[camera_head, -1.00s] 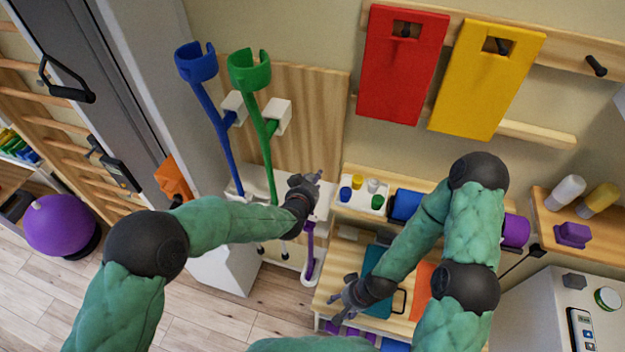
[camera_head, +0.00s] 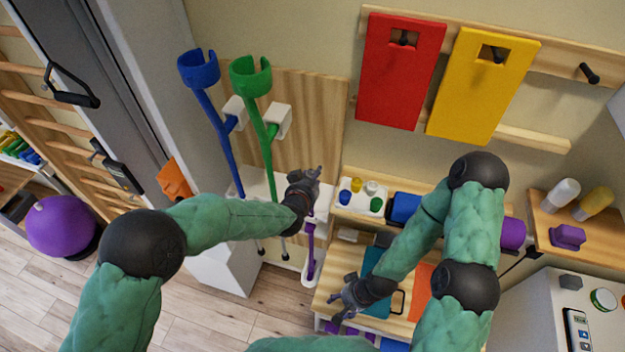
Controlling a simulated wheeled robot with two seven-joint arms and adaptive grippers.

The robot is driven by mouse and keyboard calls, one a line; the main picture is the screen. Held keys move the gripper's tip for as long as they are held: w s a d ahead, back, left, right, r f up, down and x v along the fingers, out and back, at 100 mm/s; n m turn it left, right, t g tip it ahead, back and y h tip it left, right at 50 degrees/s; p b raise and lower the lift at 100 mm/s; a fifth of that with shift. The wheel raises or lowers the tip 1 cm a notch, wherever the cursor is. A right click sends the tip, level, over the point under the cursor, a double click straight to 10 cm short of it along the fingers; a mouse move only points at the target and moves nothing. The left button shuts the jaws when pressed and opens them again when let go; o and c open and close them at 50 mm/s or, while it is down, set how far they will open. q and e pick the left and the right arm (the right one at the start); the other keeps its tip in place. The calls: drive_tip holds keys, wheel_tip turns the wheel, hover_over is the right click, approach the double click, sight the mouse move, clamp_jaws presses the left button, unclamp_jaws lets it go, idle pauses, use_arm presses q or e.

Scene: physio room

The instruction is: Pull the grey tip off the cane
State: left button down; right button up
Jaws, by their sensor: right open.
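A purple cane (camera_head: 310,252) stands upright in the white rack at the lower middle, and its upper part is hidden behind my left gripper. I cannot make out a grey tip on it clearly. My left gripper (camera_head: 315,180) is in front of the rack, above the visible part of the purple cane. Its fingers overlap at this angle, so its opening is unclear. My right gripper (camera_head: 342,303) is open and empty, over the front left of the wooden shelf unit, to the lower right of the purple cane.
A blue crutch (camera_head: 214,118) and a green crutch (camera_head: 262,130) stand in the rack to the left. A white tray (camera_head: 345,203) with coloured pieces sits on a shelf. A teal board (camera_head: 377,285) is near my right gripper. A purple ball (camera_head: 60,226) rests at far left.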

sight(312, 173)
use_arm(q)
drive_tip(key=shift+w+r, duration=0.1)
drive_tip(key=shift+r, duration=0.1)
drive_tip(key=shift+r+p, duration=0.3)
drive_tip(key=shift+p, duration=0.15)
drive_tip(key=shift+r, duration=0.3)
drive_tip(key=shift+r+p, duration=0.9)
drive_tip(key=shift+r, duration=0.05)
